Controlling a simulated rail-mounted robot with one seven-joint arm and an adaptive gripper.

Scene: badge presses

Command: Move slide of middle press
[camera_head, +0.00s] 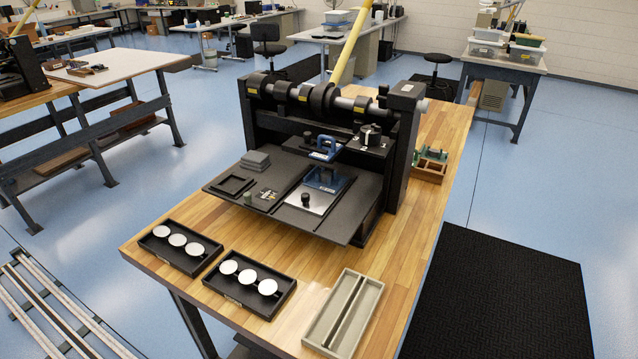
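A large black press (318,98) with a thick roller bar and a yellow lever stands on the wooden bench in the middle of the view. On its dark bed is a silver plate (318,199) with a black knob (305,199), which looks like the slide. The plate lies in front of a blue block (327,179), below a blue bracket (324,148). I cannot tell how far the slide is pushed in. My gripper is not in view.
Two black trays (181,268) (268,312) with white discs and an empty grey divided tray (343,349) lie along the bench's front. A wooden box (428,173) stands right of the press. A dark mat (495,300) covers the floor at right. Another press (20,75) shows at far left.

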